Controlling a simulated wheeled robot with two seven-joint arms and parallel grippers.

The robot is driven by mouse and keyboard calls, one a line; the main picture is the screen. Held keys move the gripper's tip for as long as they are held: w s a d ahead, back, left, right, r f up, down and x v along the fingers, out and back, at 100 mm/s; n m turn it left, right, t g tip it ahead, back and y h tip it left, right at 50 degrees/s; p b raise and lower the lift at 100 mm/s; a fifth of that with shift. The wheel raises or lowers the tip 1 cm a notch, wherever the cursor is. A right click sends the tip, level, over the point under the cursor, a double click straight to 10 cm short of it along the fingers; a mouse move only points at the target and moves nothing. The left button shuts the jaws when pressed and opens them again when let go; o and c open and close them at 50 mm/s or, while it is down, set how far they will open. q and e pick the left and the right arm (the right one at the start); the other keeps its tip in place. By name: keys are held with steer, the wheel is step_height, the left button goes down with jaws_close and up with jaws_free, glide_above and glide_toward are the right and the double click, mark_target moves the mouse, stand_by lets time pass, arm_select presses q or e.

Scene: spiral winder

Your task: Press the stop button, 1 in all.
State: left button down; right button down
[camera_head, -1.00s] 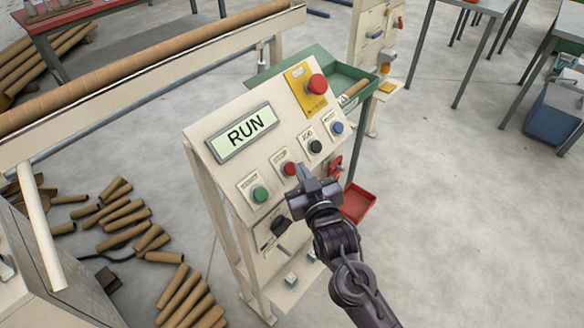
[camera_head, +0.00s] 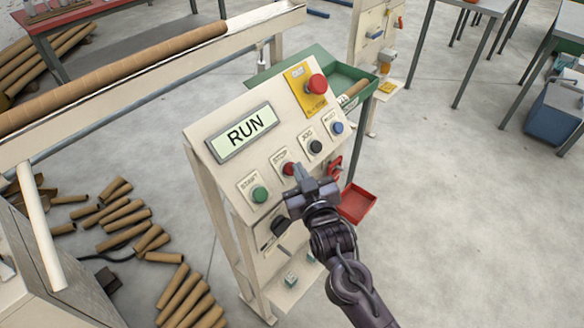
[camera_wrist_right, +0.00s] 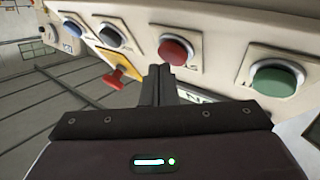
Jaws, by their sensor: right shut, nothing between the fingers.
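The stop button is a small red button on the cream control panel, on a plate between the green start button (camera_head: 260,194) and the black jog button (camera_head: 315,146). The stop button (camera_head: 288,168) is partly covered by my right gripper (camera_head: 300,172) in the head view. The gripper is shut and empty, its tips close in front of the button. In the right wrist view the red button (camera_wrist_right: 175,49) shows just beyond and slightly right of the fingertips (camera_wrist_right: 158,70); I cannot tell whether they touch. The display (camera_head: 242,133) reads RUN. My left gripper is out of view.
A larger red mushroom button (camera_head: 317,84) on a yellow plate sits higher on the panel. A blue button (camera_head: 337,128) is at the right of the row. A black knob (camera_head: 279,227) sits below. A cardboard tube (camera_head: 120,72) lies along the winder.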

steer(key=shift+w+a+f, duration=0.15)
steer(key=shift+a+f, duration=0.1)
steer(key=shift+f, duration=0.05)
stand_by(0.5)
steer(key=shift+r, duration=0.1)
steer(key=shift+s+d+r+p, duration=0.45)
steer(key=shift+d+p, duration=0.1)
steer(key=shift+p, duration=0.2)
steer(key=shift+w, duration=0.1)
steer(key=s+d+r+p, duration=0.1)
steer(key=p, duration=0.1)
steer(key=s+d+r+p, duration=0.1)
steer(key=d+r+p, duration=0.1)
steer(key=shift+s+r+p, duration=0.1)
steer(key=shift+s+p, duration=0.05)
steer(key=shift+p, duration=0.15)
stand_by(0.4)
